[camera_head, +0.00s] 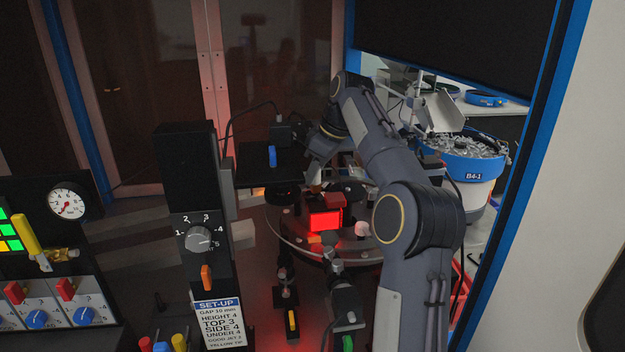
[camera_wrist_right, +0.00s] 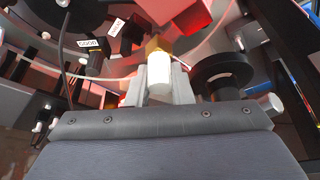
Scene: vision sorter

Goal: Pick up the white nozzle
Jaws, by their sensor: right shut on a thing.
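The white nozzle (camera_wrist_right: 159,73) shows in the right wrist view as a short white cylinder with a brass-coloured end. My right gripper (camera_wrist_right: 161,92) is shut on it, with its pale fingers behind and beside the white part. In the head view my right arm reaches in from the right, and its gripper (camera_head: 322,183) is above the glass disc near the red-lit block. The nozzle is too small and covered there to make out clearly. My left gripper is not in view.
A red-lit block (camera_head: 325,220) stands at the glass disc (camera_head: 285,236). A black post with a dial (camera_head: 198,239) stands left of it. A panel with a gauge (camera_head: 67,204) is at far left. A blue-rimmed bowl of parts (camera_head: 470,167) is at right.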

